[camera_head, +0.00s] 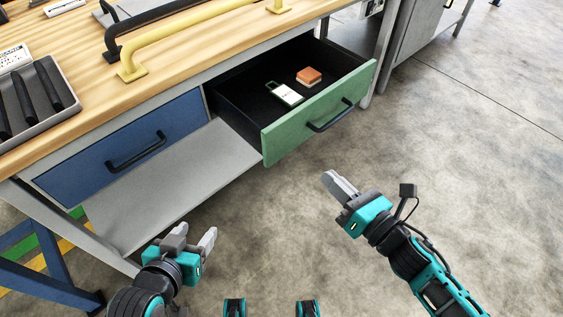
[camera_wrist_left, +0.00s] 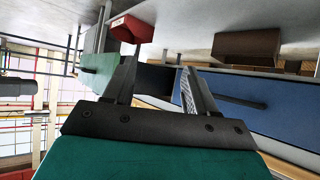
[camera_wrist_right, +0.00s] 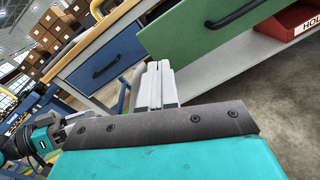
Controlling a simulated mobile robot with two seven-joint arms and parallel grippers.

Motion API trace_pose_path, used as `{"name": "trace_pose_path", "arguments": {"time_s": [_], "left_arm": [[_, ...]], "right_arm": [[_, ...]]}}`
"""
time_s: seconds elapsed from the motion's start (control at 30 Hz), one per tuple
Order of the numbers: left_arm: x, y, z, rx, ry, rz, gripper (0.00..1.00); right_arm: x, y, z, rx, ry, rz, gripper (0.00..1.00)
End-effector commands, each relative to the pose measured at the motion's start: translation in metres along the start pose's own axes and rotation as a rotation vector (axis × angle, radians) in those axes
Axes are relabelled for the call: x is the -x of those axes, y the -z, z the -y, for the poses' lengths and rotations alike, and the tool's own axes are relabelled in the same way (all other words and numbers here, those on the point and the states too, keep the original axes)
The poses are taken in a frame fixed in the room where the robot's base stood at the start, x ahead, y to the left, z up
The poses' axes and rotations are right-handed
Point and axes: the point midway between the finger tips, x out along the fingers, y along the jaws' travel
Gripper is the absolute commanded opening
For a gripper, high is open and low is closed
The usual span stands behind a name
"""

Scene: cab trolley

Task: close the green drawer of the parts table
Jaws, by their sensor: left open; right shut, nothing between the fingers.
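The green drawer (camera_head: 300,130) of the parts table is pulled well open in the head view, with a black bar handle (camera_head: 330,115) on its front. Inside lie an orange-brown block (camera_head: 309,76) and a white-and-green card-like item (camera_head: 287,93). The green front also shows in the right wrist view (camera_wrist_right: 205,30). My right gripper (camera_head: 333,183) is shut and empty, in front of the drawer and below its front in the picture, apart from it. My left gripper (camera_head: 205,240) is open and empty, low in front of the table's left part.
A blue drawer (camera_head: 130,145) with a black handle is shut, left of the green one. A grey lower shelf (camera_head: 180,185) lies beneath. A yellow rail (camera_head: 190,35) and a grey tray (camera_head: 40,100) are on the wooden top. The floor at right is clear.

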Motion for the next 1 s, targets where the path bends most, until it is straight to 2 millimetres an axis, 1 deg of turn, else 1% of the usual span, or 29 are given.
{"name": "trace_pose_path", "arguments": {"time_s": [0.03, 0.13, 0.23, 0.37, 0.47, 0.8, 1.0], "left_arm": [[-0.007, -0.008, 0.000, -0.002, -0.002, -0.003, 0.56], [-0.011, -0.010, 0.001, -0.004, -0.003, -0.003, 0.56], [-0.012, -0.008, 0.001, -0.006, -0.003, -0.010, 0.56], [-0.011, -0.006, 0.002, -0.009, -0.004, -0.012, 0.56], [-0.011, -0.006, 0.002, -0.010, -0.004, -0.012, 0.56], [-0.012, -0.012, 0.002, -0.008, -0.004, -0.006, 0.56], [-0.013, -0.017, 0.001, -0.006, -0.005, -0.002, 0.56]], "right_arm": [[-0.002, 0.012, 0.002, 0.113, -0.033, -0.002, 0.00], [-0.004, 0.018, -0.001, 0.279, -0.079, 0.000, 0.00], [-0.005, 0.020, -0.003, 0.367, -0.105, 0.004, 0.00], [-0.013, 0.019, -0.005, 0.397, -0.112, 0.007, 0.00], [-0.027, 0.018, -0.006, 0.396, -0.111, 0.008, 0.00], [-0.094, 0.019, -0.013, 0.393, -0.110, 0.008, 0.00], [-0.126, 0.021, -0.017, 0.391, -0.109, 0.006, 0.00]]}}
